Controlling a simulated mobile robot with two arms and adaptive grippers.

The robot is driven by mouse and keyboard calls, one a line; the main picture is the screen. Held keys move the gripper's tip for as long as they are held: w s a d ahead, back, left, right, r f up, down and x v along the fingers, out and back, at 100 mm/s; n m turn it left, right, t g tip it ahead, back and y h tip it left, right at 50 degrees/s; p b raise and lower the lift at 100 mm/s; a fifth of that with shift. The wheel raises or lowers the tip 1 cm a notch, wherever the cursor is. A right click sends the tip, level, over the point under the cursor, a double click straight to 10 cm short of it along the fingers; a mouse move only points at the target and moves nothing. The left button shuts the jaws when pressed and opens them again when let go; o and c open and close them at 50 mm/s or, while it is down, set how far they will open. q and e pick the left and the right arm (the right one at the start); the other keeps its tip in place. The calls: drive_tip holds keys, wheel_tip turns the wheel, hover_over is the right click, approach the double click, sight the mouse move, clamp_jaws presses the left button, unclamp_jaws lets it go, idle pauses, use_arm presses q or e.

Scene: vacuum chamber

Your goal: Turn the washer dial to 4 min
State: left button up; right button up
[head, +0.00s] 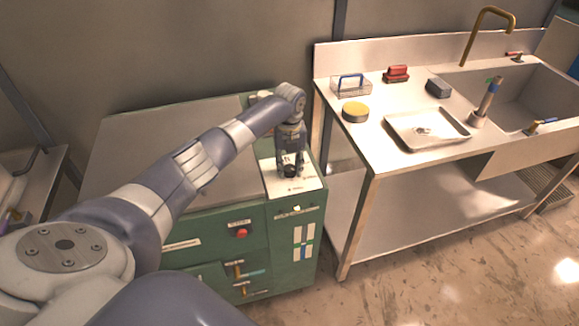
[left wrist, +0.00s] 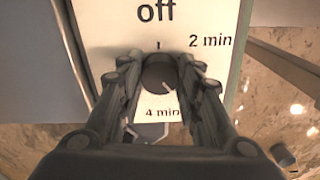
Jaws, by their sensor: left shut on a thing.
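The washer dial (left wrist: 159,74) is a dark round knob on a white panel (left wrist: 105,35). In the left wrist view the panel reads "off" above the dial, "2 min" at upper right and "4 min" below. A pale line on the dial seems to point down and to the right, toward the "4 min" side. My left gripper (head: 290,170) reaches down over the panel at the washer's right end. Its two fingers are shut on the dial, one on each side. The washer (head: 215,215) is a green cabinet with a grey top. My right gripper is out of view.
A steel sink table (head: 385,165) stands just right of the washer. It holds a metal tray (head: 428,130), a yellow-topped round tin (head: 355,112), a wire basket (head: 351,86) and a red-handled brush (head: 396,74). A red button (head: 241,233) is on the washer's front.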

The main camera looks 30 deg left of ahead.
sight(290, 167)
use_arm(q)
drive_tip(key=m, duration=0.3)
drive_tip(key=shift+m+b, duration=0.65)
drive_tip(key=shift+m, duration=1.55)
drive_tip(key=o, duration=1.1)
drive_tip(key=shift+r, duration=0.1)
wheel_tip(290, 167, up, 12)
drive_tip(key=shift+f, duration=0.1)
